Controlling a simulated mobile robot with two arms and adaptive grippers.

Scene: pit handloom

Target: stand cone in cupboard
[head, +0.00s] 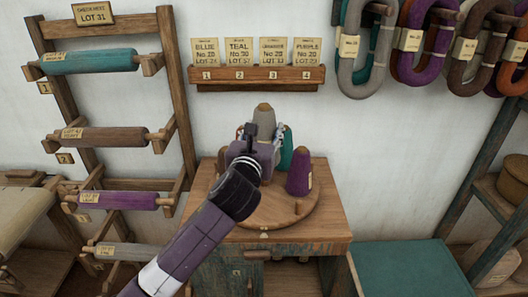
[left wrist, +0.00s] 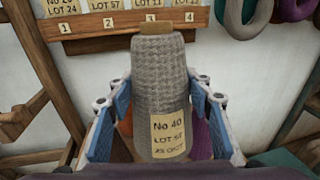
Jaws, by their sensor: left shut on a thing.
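My left gripper (head: 262,135) is shut on a grey yarn cone (left wrist: 160,85), held upright between its two blue-padded fingers. The cone has a brown tip and a label reading No 40. In the head view the grey cone's top (head: 264,115) shows above the gripper, over the round wooden stand (head: 270,215). A purple cone (head: 299,175) and a teal cone (head: 286,150) stand on that round stand. An orange thing shows partly behind the grey cone in the left wrist view. A wooden cabinet with a drawer (head: 318,236) is under the stand. My right gripper is not in view.
A wall shelf (head: 258,77) holds numbered cards behind the cone. A rack of yarn rollers (head: 110,140) stands at left. Looped hanks (head: 360,50) hang at upper right. A teal-topped surface (head: 405,268) and open shelves (head: 490,190) are at right.

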